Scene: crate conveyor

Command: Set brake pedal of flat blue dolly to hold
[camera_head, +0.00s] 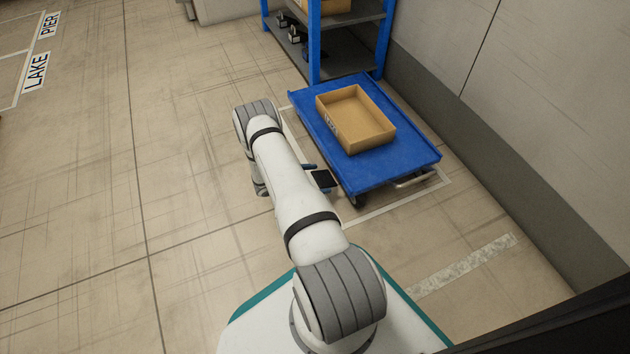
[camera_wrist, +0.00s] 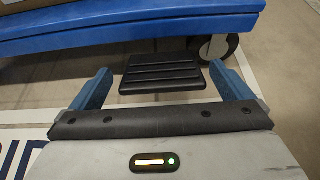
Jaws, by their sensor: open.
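The flat blue dolly (camera_head: 392,173) stands on the floor beside the wall, with its blue edge across the top of the wrist view (camera_wrist: 130,32). Its brake pedal (camera_wrist: 162,73) is a black ribbed plate below the deck edge; the pedal also shows in the head view (camera_head: 322,179). My gripper (camera_wrist: 166,82) is open, with one blue finger on each side of the pedal. I cannot tell whether either finger touches it. In the head view my arm hides most of the gripper.
An open cardboard box (camera_head: 372,137) sits on the dolly deck. A caster wheel (camera_wrist: 216,46) is right of the pedal. A blue shelf rack (camera_head: 313,45) stands behind the dolly, and a grey wall (camera_head: 560,110) runs along its right. The floor at left is clear.

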